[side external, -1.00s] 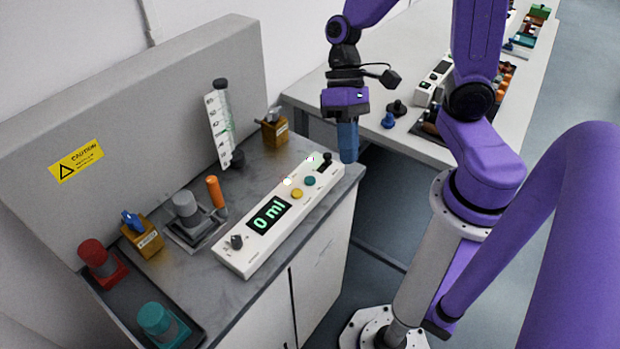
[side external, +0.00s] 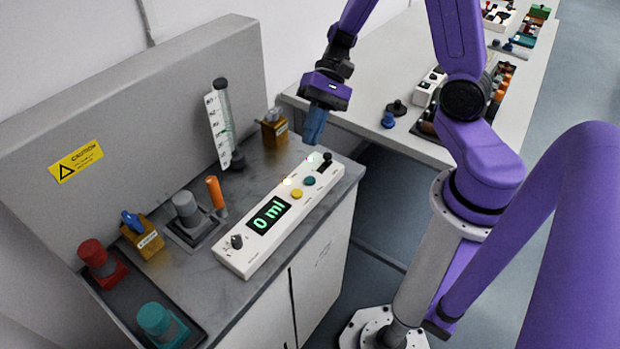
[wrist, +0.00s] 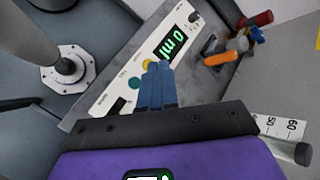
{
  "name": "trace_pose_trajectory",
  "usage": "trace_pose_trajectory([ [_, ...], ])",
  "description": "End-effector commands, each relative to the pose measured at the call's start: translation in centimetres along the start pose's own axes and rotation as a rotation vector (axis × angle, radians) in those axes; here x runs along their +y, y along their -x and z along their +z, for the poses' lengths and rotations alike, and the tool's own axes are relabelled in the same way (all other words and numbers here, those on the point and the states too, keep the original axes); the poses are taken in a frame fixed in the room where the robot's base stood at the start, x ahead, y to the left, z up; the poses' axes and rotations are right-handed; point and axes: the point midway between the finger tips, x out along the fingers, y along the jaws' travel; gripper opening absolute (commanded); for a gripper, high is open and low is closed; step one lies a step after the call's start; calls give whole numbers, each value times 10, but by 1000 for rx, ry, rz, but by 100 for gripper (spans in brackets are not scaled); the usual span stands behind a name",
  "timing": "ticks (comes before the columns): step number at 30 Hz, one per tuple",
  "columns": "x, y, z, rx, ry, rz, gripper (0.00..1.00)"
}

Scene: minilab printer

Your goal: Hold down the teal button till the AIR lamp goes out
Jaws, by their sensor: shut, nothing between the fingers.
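The teal button (side external: 310,181) is on top of the white control panel (side external: 235,259), beside the yellow button (side external: 296,194). In the wrist view the teal button (wrist: 134,83) shows just left of my fingers. My gripper (side external: 313,141) is shut and empty, fingers down, in the air above the panel's far end and apart from the button. The fingertips (wrist: 158,66) also show in the wrist view, covering part of the panel. Two pale bright spots show along the panel's back edge, one (side external: 288,182) near the yellow button. Labels are too small to tell which is the AIR lamp.
The panel's display (side external: 268,215) reads 0 ml; a dark knob (side external: 236,241) is at its near end. Behind stand a graduated cylinder (side external: 222,115), an orange handle (side external: 215,191) and a brown valve block (side external: 274,130). Red (side external: 97,259) and teal (side external: 161,323) capped items sit at left.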

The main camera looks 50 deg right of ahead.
Motion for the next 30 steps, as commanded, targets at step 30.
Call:
trace_pose_trajectory([
  [30, 44, -61, -44, 0, 1, 1, 0],
])
